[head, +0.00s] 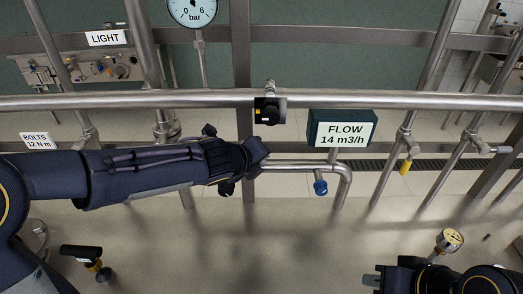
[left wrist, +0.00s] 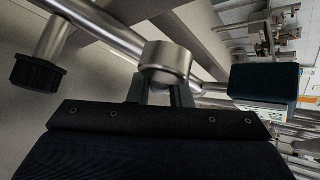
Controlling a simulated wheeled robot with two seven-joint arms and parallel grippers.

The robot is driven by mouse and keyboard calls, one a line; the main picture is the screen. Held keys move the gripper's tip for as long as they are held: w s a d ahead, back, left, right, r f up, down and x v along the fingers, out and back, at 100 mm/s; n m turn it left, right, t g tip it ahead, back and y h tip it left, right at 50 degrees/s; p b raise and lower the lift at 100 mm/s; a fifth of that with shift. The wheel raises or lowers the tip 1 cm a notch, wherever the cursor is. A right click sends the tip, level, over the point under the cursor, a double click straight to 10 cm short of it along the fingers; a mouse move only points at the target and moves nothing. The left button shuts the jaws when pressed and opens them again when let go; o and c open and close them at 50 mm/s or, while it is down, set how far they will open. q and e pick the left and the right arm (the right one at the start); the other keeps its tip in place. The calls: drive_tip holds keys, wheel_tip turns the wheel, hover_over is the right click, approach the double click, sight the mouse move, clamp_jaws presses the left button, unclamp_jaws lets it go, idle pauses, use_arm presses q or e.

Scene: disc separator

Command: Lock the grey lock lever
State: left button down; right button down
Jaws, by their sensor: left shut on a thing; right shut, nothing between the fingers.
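My left gripper (head: 262,156) is at the left end of a bent steel pipe (head: 305,166), left of and below the FLOW sign. In the left wrist view the fingers (left wrist: 160,92) close around the lower part of a round grey metal piece (left wrist: 168,62). I cannot tell whether this piece is the grey lock lever; no other part is clearly that lever. My fingers and hand hide much of what is held. My right gripper (head: 371,280) is shut and empty at the lower right, apart from the pipework.
A long steel rail (head: 400,102) runs across behind. The FLOW sign (head: 341,129), a blue-ended valve (head: 320,187), a yellow-ended handle (head: 405,167) and a small gauge (head: 449,239) are nearby. A black knob (left wrist: 38,72) on a metal stem is close in the left wrist view.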

use_arm(q)
drive_tip(key=shift+a+f+m+y+p, duration=0.3)
drive_tip(key=shift+a+m+y+p, duration=0.2)
drive_tip(key=shift+y, duration=0.45)
drive_tip(key=shift+a+f+m+y+p, duration=0.25)
drive_tip(key=shift+a+m+y+p, duration=0.2)
drive_tip(key=shift+y, duration=0.5)
drive_tip(key=c, duration=1.3)
unclamp_jaws()
drive_tip(key=v, duration=0.7)
drive_tip(key=shift+s+r, duration=0.25)
drive_tip(key=shift+r, duration=0.1)
